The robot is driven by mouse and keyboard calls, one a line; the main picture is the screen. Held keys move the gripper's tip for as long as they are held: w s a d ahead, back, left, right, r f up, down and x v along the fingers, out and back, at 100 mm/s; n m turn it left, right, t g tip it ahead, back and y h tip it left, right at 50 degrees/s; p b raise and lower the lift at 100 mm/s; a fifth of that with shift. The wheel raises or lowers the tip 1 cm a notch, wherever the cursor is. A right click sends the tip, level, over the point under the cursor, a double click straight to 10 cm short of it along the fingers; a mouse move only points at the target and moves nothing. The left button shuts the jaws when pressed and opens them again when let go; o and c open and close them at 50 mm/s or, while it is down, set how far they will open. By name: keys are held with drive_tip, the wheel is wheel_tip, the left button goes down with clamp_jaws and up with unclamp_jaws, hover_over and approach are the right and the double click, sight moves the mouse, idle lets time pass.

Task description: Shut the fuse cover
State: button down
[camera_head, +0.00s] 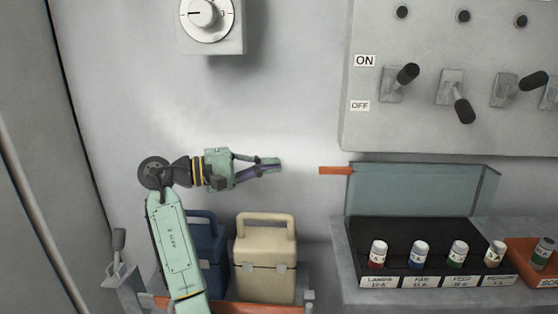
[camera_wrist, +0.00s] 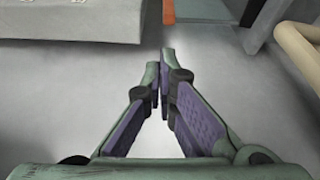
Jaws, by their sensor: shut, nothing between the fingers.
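The fuse cover (camera_head: 420,190) is a blue-grey see-through lid. It stands open and upright at the back of the black fuse box (camera_head: 400,238). An orange tab (camera_head: 335,171) sticks out left from its top left corner. Several capped fuses stand in the box above labels. My gripper (camera_head: 277,164) is shut and empty, left of the tab with a gap between, at about the same height in the picture. In the wrist view the fingers (camera_wrist: 161,60) point toward the orange tab (camera_wrist: 169,10) at the top edge, with part of the cover (camera_wrist: 218,10) beside it.
A switch panel (camera_head: 440,130) with levers hangs above the cover. A cream case (camera_head: 264,270) and a blue case (camera_head: 207,255) stand below my gripper; the cream handle (camera_wrist: 297,50) shows in the wrist view. A dial box (camera_head: 225,45) is above. An orange tray (camera_head: 530,258) is at right.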

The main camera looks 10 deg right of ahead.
drive_tip(key=d+p, duration=0.2)
drive_tip(key=d, duration=0.8)
drive_tip(key=shift+w+f, duration=0.15)
drive_tip(key=shift+w, duration=0.05)
drive_tip(key=shift+s, duration=0.15)
